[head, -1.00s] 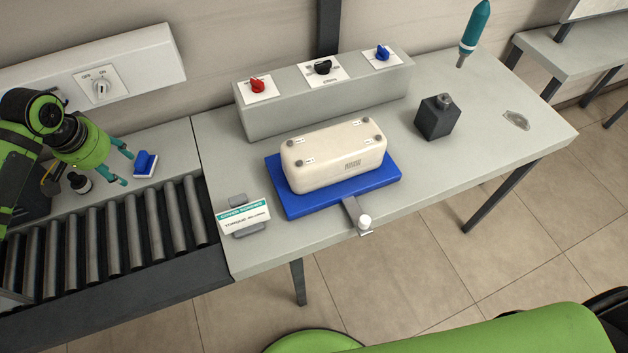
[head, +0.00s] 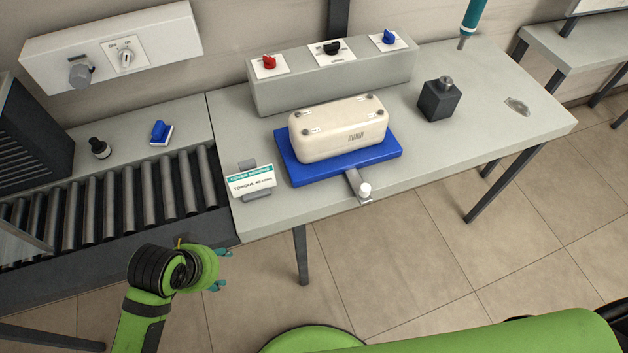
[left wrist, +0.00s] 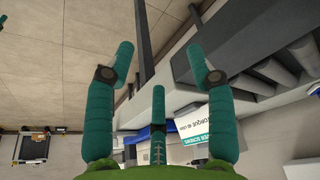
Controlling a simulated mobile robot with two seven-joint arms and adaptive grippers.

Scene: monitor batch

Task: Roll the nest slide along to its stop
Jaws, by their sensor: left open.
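The nest slide is a blue plate (head: 297,178) on the grey bench, carrying a cream housing (head: 340,138) with dark fittings on its top corners. A grey handle with a white knob (head: 364,189) sticks out from its front over the bench edge. My left gripper (head: 222,269) is in front of the conveyor and bench, left of the handle and apart from it. In the left wrist view its teal fingers (left wrist: 165,75) are spread with nothing between them. A blue strip of the slide (left wrist: 186,128) shows behind them. My right gripper is out of view.
A roller conveyor (head: 120,210) meets the bench at left. A torque sign (head: 250,181) stands at the bench's front left corner. Behind the slide is a grey box (head: 290,94) with red, black and blue knobs. A dark block (head: 438,99) stands right.

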